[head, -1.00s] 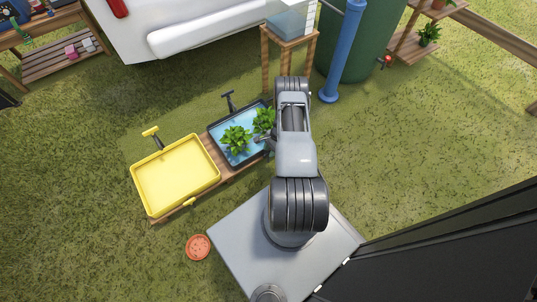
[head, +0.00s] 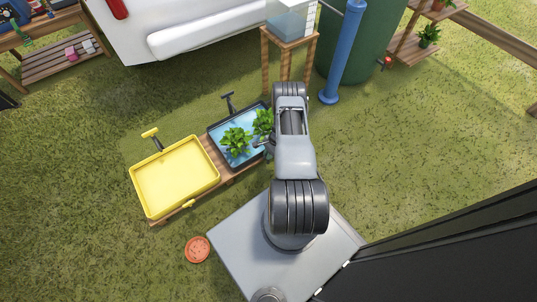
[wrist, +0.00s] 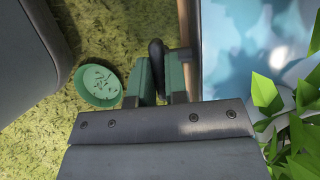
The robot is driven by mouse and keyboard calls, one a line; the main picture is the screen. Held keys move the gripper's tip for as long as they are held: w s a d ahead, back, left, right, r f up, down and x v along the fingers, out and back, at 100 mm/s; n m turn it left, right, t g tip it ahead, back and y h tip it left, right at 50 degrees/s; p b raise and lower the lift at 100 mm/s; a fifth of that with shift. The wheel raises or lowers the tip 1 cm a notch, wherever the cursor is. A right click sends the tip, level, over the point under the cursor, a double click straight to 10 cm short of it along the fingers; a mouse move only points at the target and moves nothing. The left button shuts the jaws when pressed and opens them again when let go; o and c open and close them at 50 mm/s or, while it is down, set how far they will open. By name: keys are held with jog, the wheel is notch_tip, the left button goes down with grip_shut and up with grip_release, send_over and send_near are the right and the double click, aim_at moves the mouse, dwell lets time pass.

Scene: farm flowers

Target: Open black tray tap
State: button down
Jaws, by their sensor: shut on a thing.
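The black tray (head: 217,147) holds blue water and two leafy green plants, left of my arm in the head view. Its water (wrist: 235,45) and one plant fill the right of the wrist view. A dark, rounded piece, which looks like the black tray's tap (wrist: 156,60), stands between the green fingers of my gripper (wrist: 159,82) beside the tray's outer side. My gripper is shut on it. In the head view my arm partly covers the gripper and hides most of the tap, so its turn cannot be told.
A yellow tray (head: 174,178) with yellow handles stands left of the black tray on the same wooden stand. A green round dish (wrist: 97,86) lies on the grass near my gripper. An orange disc (head: 198,249) lies on the grass beside my base. A blue post (head: 343,52) stands behind.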

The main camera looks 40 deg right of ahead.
jog(key=shift+f+n+b, duration=0.1)
jog(key=shift+n+b, duration=0.2)
jog(key=shift+b, duration=0.05)
jog(key=n+g+b, duration=0.1)
jog(key=n+b, duration=0.1)
jog(key=n, duration=0.1)
jog(key=shift+w+f+b, duration=0.1)
jog(key=shift+b, duration=0.3)
jog(key=n+g+b, duration=0.1)
jog(key=n, duration=0.1)
jog(key=n+g+h+b, duration=0.1)
jog(key=n+b, duration=0.1)
jog(key=n, duration=0.1)
jog(key=n+g+h+b, duration=0.1)
jog(key=n, duration=0.3)
jog(key=shift+w+a+n, duration=0.1)
jog(key=shift+n, duration=0.3)
jog(key=n+h, duration=0.1)
jog(key=n, duration=0.1)
jog(key=n+h, duration=0.1)
jog(key=n, duration=0.1)
jog(key=shift+r+g, duration=0.2)
jog(key=shift+g, duration=0.1)
jog(key=shift+n, duration=0.4)
jog(key=c, duration=1.1)
grip_release()
jog(key=shift+c, duration=0.2)
